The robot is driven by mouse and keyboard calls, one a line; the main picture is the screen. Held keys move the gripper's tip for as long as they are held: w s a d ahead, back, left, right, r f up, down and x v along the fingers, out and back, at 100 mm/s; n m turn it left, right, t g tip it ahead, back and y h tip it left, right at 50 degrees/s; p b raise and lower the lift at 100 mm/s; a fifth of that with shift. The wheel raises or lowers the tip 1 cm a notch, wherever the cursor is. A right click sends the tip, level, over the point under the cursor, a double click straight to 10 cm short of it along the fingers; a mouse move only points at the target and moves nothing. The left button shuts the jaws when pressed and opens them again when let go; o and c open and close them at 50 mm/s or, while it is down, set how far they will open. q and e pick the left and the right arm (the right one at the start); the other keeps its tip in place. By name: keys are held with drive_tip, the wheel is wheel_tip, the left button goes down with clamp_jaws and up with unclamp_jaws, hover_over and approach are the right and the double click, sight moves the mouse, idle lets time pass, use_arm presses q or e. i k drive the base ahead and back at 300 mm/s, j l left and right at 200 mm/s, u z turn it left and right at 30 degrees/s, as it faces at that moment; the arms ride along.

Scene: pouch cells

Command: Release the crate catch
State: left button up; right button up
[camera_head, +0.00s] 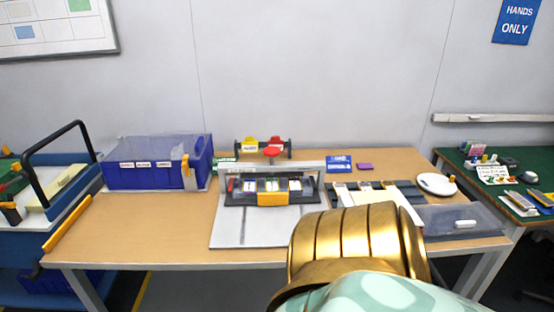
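A blue crate (145,179) with a clear lid (150,146) stands at the back left of the wooden table. The lid is down over it, and white labels show along its front. A yellow catch (187,172) sits upright at the crate's front, near its right end. From here I cannot tell whether the catch is engaged. A gold and mint-green arm link of mine fills the lower right foreground and hides part of the table's front. Neither of my grippers is in view.
A grey fixture board (236,231) with a dark cell holder and yellow front block stands mid-table. A white round dish (436,184) and grey tray (487,224) lie right. A blue cart (28,232) with a black handle adjoins the left end. Table in front of the crate is clear.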

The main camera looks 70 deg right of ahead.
sight(185, 165)
drive_tip(key=i+l+z, duration=0.1)
drive_tip(key=l+z, duration=0.15)
drive_tip(key=z, duration=0.2)
drive_tip(key=i+l+z, duration=0.1)
drive_tip(key=z, duration=0.4)
drive_tip(key=i+l+z, duration=0.15)
drive_tip(key=z, duration=0.3)
drive_tip(key=i+l+z, duration=0.15)
drive_tip(key=z, duration=0.3)
drive_tip(key=i+l, duration=0.15)
drive_tip(key=i, duration=0.25)
